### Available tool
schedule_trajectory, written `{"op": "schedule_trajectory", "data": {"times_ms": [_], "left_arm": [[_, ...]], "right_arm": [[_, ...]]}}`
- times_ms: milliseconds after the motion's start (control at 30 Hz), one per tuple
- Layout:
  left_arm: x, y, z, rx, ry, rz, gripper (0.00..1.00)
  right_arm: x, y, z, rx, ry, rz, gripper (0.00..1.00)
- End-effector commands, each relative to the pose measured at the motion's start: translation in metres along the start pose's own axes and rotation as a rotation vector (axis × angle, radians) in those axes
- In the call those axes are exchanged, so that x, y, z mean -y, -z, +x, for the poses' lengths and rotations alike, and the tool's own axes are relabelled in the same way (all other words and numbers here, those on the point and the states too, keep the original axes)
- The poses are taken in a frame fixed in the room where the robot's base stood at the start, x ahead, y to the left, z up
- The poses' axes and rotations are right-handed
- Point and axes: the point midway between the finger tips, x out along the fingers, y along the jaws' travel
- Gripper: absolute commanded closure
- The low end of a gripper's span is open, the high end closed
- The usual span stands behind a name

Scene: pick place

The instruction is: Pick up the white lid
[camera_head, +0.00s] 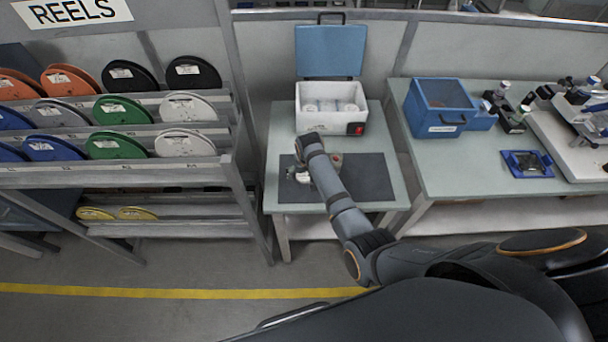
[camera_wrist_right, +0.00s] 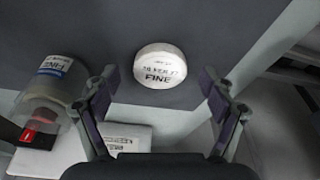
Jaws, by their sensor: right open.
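The white lid (camera_wrist_right: 160,66) is round, with "FINE" printed on its top. It lies flat on the dark mat (camera_head: 365,180), and shows in the head view as a small white shape (camera_head: 302,178) partly hidden by my right arm. My right gripper (camera_wrist_right: 157,77) is open and empty, its two fingers on either side of the lid in the wrist view and apart from it. In the head view the right gripper (camera_head: 305,169) hangs over the mat's left part, its fingertips mostly hidden. My left gripper is not in view.
A labelled jar (camera_wrist_right: 48,85) stands close to one finger; it is partly hidden in the head view (camera_head: 336,160). Behind the mat is a white box (camera_head: 313,121) with a raised blue lid (camera_head: 331,50). A reel rack (camera_head: 190,165) stands left. The mat's right side is clear.

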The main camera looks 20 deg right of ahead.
Motion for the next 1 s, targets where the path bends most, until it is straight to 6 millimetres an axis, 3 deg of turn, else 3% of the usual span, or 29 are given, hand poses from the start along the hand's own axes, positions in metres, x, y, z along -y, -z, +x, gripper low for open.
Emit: {"op": "schedule_trajectory", "data": {"times_ms": [167, 467, 833, 1000], "left_arm": [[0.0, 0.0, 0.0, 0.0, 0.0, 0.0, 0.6], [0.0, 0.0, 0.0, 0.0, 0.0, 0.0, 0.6], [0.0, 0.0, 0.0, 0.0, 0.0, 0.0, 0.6], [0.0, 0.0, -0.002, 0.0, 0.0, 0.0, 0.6]], "right_arm": [[0.0, 0.0, 0.0, 0.0, 0.0, 0.0, 0.17], [0.0, 0.0, 0.0, 0.0, 0.0, 0.0, 0.55], [0.0, 0.001, -0.003, -0.001, 0.0, 0.0, 0.59], [0.0, 0.008, -0.025, -0.004, 0.0, 0.0, 0.59]]}}
